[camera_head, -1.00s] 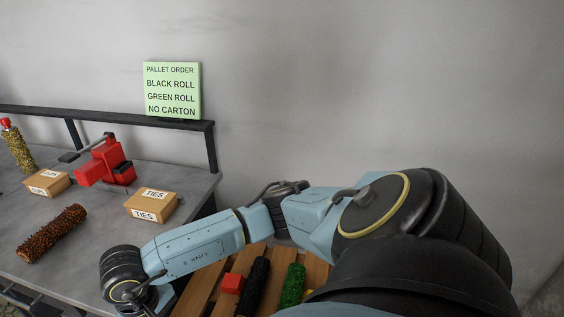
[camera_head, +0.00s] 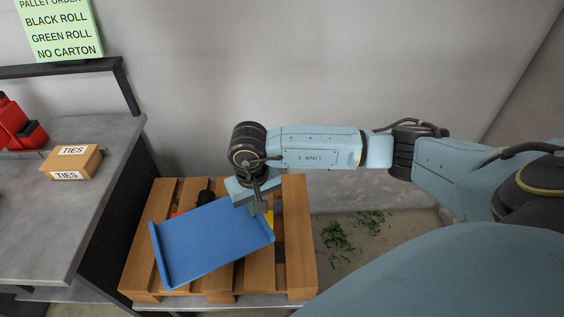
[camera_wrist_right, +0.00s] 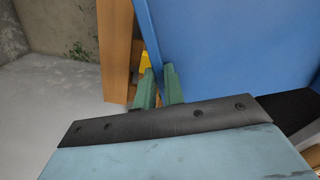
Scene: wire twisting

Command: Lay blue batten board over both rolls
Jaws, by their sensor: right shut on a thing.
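The blue batten board (camera_head: 212,240) is held over the wooden pallet (camera_head: 294,235), slightly skewed, with a raised lip along its left edge. My right gripper (camera_head: 256,203) is shut on its upper right edge. The wrist view shows the green fingers (camera_wrist_right: 160,80) gripping the edge of the blue board (camera_wrist_right: 225,45). A black roll end (camera_head: 205,197) sticks out past the board's far edge. The green roll is hidden, apparently under the board. I cannot tell whether the board touches the rolls. My left gripper is not in view.
A red block (camera_head: 176,213) and a yellow block (camera_head: 269,218) show partly beside the board on the pallet. A grey workbench (camera_head: 60,215) with a TIES carton (camera_head: 72,162) stands left. Green scraps (camera_head: 338,238) lie on the floor to the right.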

